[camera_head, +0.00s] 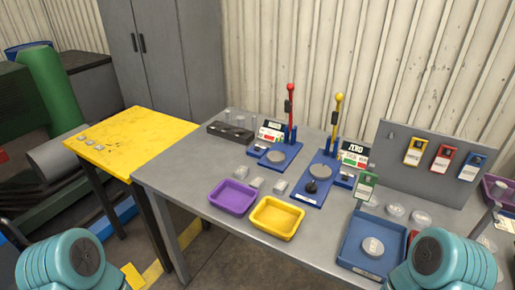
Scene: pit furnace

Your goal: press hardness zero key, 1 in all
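Two blue bench testers stand on the grey table (190,185). The left tester (284,155) has a red-knobbed lever (291,90) and a small display box (271,130). The right tester (311,190) has a yellow-knobbed lever (338,100), a round grey plate (320,171) and a black knob (312,187). Its display box (354,155) carries dark lettering, with green and red patches below. Key labels are too small to read, so I cannot tell which is the hardness zero key. Teal parts of both my arms show at the bottom corners; neither gripper's fingers are in view.
A purple tray (213,205) and a yellow tray (262,228) sit at the front, with small grey blocks behind. A blue tray (350,268) holds a round disc. A grey panel (400,175) with coloured tags stands right. A yellow table (150,125) is left.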

